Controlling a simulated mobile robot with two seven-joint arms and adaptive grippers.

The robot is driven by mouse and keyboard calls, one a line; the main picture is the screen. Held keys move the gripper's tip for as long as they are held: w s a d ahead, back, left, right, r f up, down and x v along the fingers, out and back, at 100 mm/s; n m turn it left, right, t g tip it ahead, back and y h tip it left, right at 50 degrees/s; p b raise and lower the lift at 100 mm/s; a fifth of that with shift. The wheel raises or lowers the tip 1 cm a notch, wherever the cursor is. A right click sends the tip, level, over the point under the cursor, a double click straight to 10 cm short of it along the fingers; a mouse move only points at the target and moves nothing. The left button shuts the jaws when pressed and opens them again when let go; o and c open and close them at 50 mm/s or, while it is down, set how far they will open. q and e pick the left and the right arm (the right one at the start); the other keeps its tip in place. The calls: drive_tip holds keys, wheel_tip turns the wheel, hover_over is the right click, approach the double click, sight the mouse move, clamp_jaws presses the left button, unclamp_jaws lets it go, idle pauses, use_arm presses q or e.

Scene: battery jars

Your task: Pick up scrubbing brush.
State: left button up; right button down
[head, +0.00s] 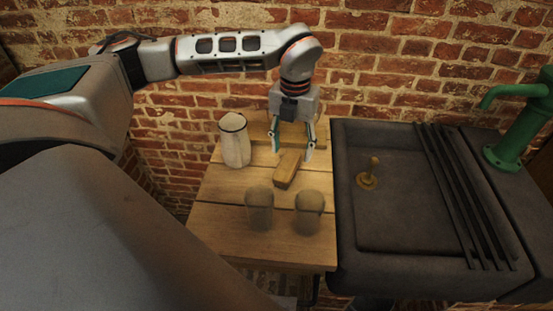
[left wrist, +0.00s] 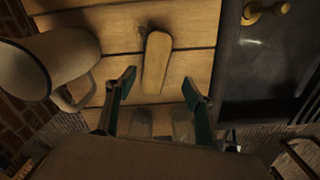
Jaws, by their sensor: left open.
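The scrubbing brush (head: 287,169) is a light wooden block lying on the wooden table, between the white jug and the sink. It also shows in the left wrist view (left wrist: 156,62), lying lengthwise away from my gripper. My left gripper (head: 291,153) points down above the table near the far end of the brush. Its fingers are wide apart and empty. In the left wrist view the two green-faced fingertips (left wrist: 160,86) sit on either side of the brush's near end, without visible contact. The right gripper is in neither view.
A white jug (head: 234,141) stands at the table's left; two glass jars (head: 259,208) (head: 309,212) stand near the front. A dark sink (head: 400,220) with a brass plug (head: 368,181) and a green pump (head: 520,120) lies right. A brick wall rises behind.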

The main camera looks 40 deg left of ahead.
sight(289, 162)
use_arm(q)
drive_tip(key=shift+w+a, duration=0.15)
drive_tip(key=shift+a, duration=0.5)
drive_tip(key=shift+f, duration=0.2)
wheel_tip(289, 162, down, 2)
drive_tip(key=shift+d+f, duration=0.1)
drive_tip(key=shift+f, duration=0.1)
drive_tip(key=f, duration=0.4)
drive_tip(key=shift+w+f+p, duration=0.3)
drive_tip(key=shift+f, duration=0.1)
drive_tip(key=c, duration=1.3)
